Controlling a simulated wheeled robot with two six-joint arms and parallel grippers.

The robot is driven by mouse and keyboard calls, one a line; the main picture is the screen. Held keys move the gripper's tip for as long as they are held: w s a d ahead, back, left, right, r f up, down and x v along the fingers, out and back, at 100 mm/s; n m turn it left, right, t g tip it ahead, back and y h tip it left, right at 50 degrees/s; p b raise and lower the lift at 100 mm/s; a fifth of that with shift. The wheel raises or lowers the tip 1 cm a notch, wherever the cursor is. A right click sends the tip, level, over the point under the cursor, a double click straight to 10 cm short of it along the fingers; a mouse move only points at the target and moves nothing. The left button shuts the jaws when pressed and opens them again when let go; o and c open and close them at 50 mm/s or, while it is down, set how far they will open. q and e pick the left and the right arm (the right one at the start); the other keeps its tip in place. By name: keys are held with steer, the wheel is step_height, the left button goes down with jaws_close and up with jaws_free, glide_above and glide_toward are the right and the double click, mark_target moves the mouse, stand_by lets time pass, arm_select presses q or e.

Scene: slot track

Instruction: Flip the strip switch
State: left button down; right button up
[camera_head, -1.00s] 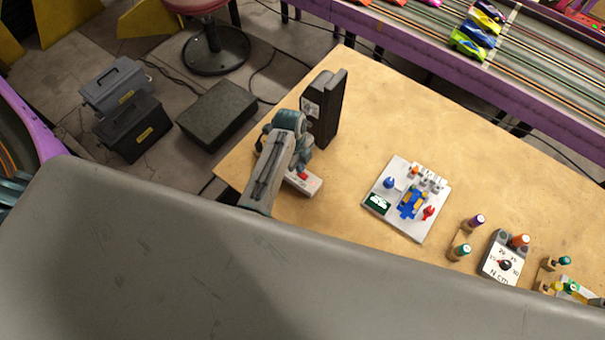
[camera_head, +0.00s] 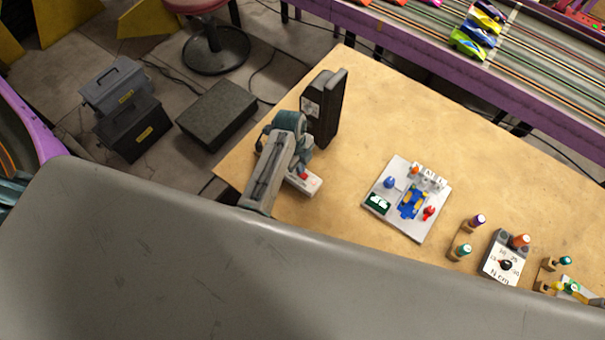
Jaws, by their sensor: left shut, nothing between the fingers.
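The strip (camera_head: 297,184) is a short pale bar on the table near its left front edge, with a small red switch (camera_head: 308,177) on top. My left arm lies across its left side and hides part of it. My left gripper (camera_head: 322,112) shows as a dark, bulky block past the grey wrist, up and to the right of the strip, apart from the switch in the picture. It is shut and empty; its fingertips cannot be made out. Which way the switch is tipped is too small to tell. My right gripper is not in view.
A white board (camera_head: 420,225) with a blue car and coloured knobs lies right of the strip. The wooden table (camera_head: 400,115) is bare behind the board. A purple-edged car track runs along the back.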

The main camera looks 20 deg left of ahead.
arm_select(q)
steer(key=shift+f, duration=0.55)
steer(key=shift+r, duration=0.1)
step_height(320, 180, up, 3)
steer(key=shift+f+p, duration=0.15)
steer(key=shift+p, duration=0.8)
steer(key=shift+r, duration=2.1)
